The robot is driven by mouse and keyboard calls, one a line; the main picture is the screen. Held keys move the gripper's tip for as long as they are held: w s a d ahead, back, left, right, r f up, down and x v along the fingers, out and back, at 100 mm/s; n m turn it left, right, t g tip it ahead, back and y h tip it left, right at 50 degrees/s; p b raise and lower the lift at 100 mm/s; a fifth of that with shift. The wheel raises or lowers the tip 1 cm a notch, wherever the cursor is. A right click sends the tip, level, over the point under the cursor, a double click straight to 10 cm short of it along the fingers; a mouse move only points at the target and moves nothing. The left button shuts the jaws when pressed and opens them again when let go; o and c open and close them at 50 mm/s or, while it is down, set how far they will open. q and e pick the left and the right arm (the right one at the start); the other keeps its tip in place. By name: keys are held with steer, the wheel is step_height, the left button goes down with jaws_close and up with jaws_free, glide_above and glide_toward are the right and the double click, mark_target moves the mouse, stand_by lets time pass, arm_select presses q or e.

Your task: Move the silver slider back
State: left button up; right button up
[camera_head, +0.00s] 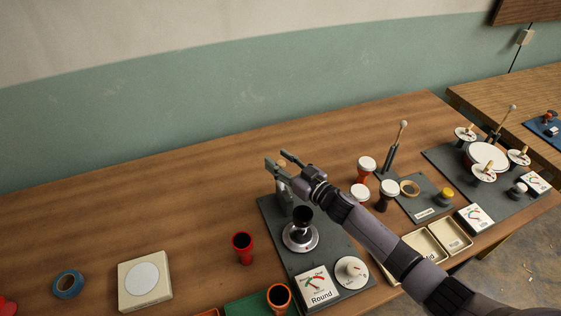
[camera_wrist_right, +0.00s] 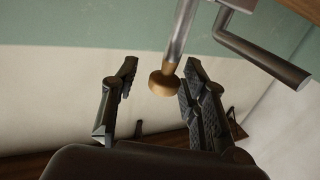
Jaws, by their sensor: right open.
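My right gripper (camera_head: 279,159) is open above the far end of a dark board (camera_head: 330,262). In the right wrist view its two fingers (camera_wrist_right: 158,78) stand apart. A silver rod (camera_wrist_right: 182,35) with a brass-coloured round tip (camera_wrist_right: 164,84) comes down from the top there, and the tip shows between the fingers without visible contact. A dark grey bent handle (camera_wrist_right: 262,60) is to the right of the rod. In the head view a grey metal part (camera_head: 284,191) stands under the gripper, partly hidden by it. I cannot tell which part is the silver slider. My left gripper is not in view.
The board also carries a black knob on a silver round base (camera_head: 300,238), a dial gauge (camera_head: 317,286) and a white knob (camera_head: 352,272). A red cup (camera_head: 242,247) stands left. Small drums (camera_head: 388,193) and trays (camera_head: 450,234) are right. The table's back left is clear.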

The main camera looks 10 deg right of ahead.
steer(key=shift+s, duration=0.1)
steer(key=shift+s, duration=0.1)
steer(key=v, duration=1.1)
steer(key=shift+s+d, duration=0.3)
